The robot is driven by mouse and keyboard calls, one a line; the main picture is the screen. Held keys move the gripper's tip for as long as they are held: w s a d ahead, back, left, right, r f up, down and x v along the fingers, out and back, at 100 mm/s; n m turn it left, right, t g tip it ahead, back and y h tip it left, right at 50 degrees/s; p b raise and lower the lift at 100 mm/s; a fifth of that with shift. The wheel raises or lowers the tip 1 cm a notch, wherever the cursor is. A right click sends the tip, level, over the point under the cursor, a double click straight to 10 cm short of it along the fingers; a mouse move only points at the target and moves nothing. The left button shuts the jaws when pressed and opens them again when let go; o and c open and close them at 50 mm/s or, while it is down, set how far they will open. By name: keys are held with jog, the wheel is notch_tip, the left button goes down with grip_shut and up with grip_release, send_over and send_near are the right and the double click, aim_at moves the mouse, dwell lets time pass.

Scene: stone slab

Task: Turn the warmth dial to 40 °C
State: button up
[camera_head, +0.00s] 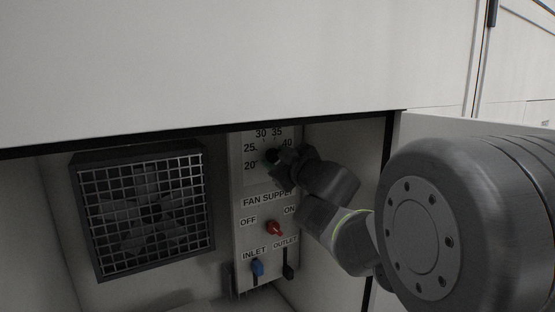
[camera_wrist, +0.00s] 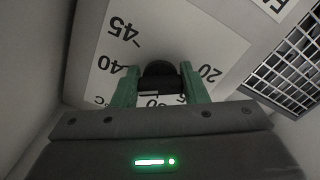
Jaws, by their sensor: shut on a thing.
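The warmth dial is a round black knob (camera_wrist: 159,72) on a white plate (camera_wrist: 180,32) printed with temperatures. In the head view, 20, 25, 30, 35 and 40 show around it. In the wrist view the numbers are turned over, and 45, 40 and 20 can be read. My gripper (camera_wrist: 160,86) is shut on the knob, one green finger on each side. In the head view my gripper (camera_head: 281,164) covers most of the knob. The knob's pointer is hidden, so its setting cannot be told.
Below the dial on the panel are a red fan supply switch (camera_head: 273,228), a blue inlet lever (camera_head: 257,268) and a dark outlet lever (camera_head: 288,271). A fan grille (camera_head: 92,213) stands to the left. The cabinet's top edge and right side wall close in around my arm.

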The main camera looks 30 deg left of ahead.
jog(key=shift+r+m+p, duration=0.15)
jog(key=shift+m+p, duration=0.45)
jog(key=shift+p, duration=0.25)
jog(key=shift+f+m, duration=0.25)
jog(key=shift+m, duration=0.25)
jog(key=o, duration=1)
jog(key=v, duration=1.4)
jog(key=shift+a, duration=0.1)
